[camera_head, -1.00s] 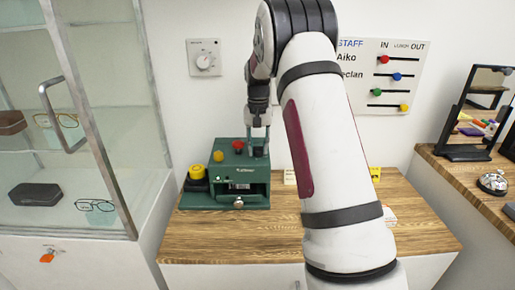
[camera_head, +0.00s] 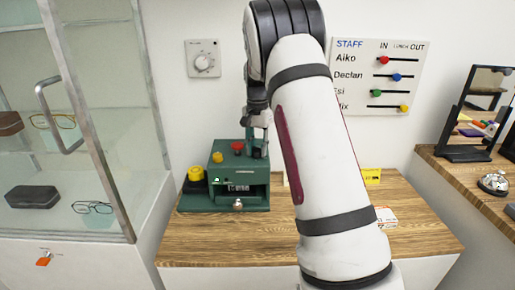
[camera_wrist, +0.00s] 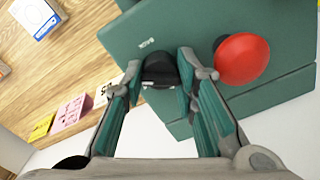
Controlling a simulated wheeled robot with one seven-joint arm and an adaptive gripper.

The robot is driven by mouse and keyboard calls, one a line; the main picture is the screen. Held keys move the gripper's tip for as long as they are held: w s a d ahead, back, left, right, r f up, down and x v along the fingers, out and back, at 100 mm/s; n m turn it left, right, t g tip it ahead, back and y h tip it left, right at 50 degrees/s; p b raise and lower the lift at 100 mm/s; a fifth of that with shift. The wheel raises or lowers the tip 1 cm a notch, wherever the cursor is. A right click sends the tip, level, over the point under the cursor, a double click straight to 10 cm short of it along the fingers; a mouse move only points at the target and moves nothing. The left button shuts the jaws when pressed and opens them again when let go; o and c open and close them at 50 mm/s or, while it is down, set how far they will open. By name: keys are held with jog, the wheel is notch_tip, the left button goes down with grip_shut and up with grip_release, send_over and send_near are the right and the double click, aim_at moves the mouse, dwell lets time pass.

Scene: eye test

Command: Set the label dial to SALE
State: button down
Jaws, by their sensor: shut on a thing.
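The green label machine (camera_head: 225,200) stands on the wooden counter against the wall. It has a red button (camera_head: 237,147), a yellow button (camera_head: 217,157), a small front window (camera_head: 238,187) and a silver knob (camera_head: 238,204). The window's text is too small to read. My gripper (camera_head: 258,150) is at the machine's top right. In the wrist view, my gripper (camera_wrist: 163,72) is shut on a black dial (camera_wrist: 160,70) on the green top, beside the red button (camera_wrist: 241,59). A small white mark (camera_wrist: 147,43) lies near the dial; the dial's setting cannot be read.
A glass cabinet (camera_head: 90,120) is at left; a staff board (camera_head: 385,75) hangs behind my arm. Small cards (camera_wrist: 70,112) and a white-blue box (camera_wrist: 38,18) lie on the counter. Front counter space is clear.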

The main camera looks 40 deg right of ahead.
jog(key=c, duration=1.2)
grip_release()
jog(key=shift+c, duration=0.2)
